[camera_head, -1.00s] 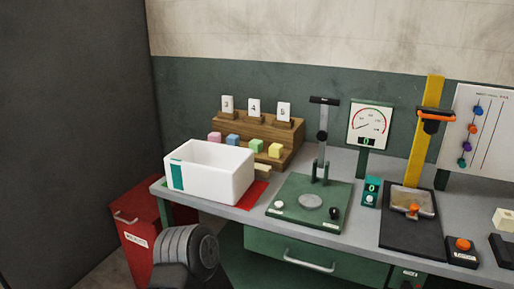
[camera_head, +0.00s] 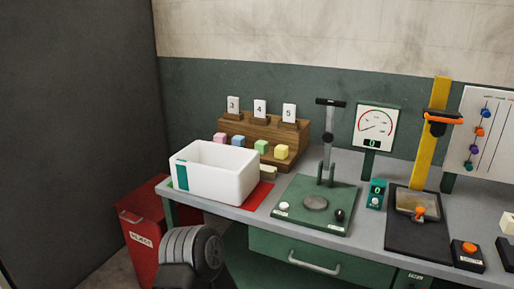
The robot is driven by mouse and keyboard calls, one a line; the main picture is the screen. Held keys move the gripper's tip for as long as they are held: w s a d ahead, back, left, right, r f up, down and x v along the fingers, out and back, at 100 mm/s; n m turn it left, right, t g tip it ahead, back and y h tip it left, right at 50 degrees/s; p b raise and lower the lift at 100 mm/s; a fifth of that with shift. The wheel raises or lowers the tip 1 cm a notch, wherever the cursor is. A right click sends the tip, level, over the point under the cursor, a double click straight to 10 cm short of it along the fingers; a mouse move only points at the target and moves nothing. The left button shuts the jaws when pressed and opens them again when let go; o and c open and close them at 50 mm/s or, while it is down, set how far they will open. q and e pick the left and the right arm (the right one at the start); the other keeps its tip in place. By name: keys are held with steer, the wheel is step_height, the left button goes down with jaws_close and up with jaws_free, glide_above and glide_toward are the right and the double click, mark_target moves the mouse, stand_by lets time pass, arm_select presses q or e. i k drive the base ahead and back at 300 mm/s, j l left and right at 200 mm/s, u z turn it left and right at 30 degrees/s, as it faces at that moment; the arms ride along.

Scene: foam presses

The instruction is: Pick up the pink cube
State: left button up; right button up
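The pink cube (camera_head: 220,138) sits on the lower step of a wooden stepped rack (camera_head: 266,133) at the back left of the bench. It is the leftmost in a row with a blue cube (camera_head: 238,142), a green cube (camera_head: 261,146) and a yellow cube (camera_head: 281,152). A white open box (camera_head: 218,180) stands in front of the rack, near the pink cube's lower part. A dark ribbed part of my own arm (camera_head: 192,252) shows at the bottom left, below the bench edge. Neither gripper's fingers are in view.
A red mat (camera_head: 258,196) lies under the white box. A green press (camera_head: 302,216) stands to its right, then a small teal counter (camera_head: 376,195) and a black-based press (camera_head: 416,235). A red bin (camera_head: 140,240) stands on the floor at left. A dark wall closes the left side.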

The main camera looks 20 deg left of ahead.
mark_target(220, 138)
steer(key=j+z, duration=0.2)
steer(key=z, duration=0.25)
steer(key=j+z, duration=0.25)
steer(key=z, duration=0.15)
steer(key=k+j+z, duration=0.15)
steer(key=j, duration=0.3)
steer(key=k+j+z, duration=0.15)
steer(key=j, duration=0.25)
steer(key=k+j+z, duration=0.15)
steer(key=j, duration=0.3)
steer(key=k+j+z, duration=0.15)
steer(key=j, duration=0.2)
steer(key=k+j+z, duration=0.15)
steer(key=j, duration=0.25)
steer(key=k+j, duration=0.3)
steer(key=j, duration=0.2)
steer(key=k+j, duration=0.25)
steer(key=j, duration=0.25)
steer(key=k+j, duration=0.3)
steer(key=j, duration=0.2)
steer(key=k+j+z, duration=0.1)
steer(key=k+j, duration=0.2)
steer(key=j, duration=0.2)
steer(key=k+j, duration=0.3)
steer(key=j, duration=0.15)
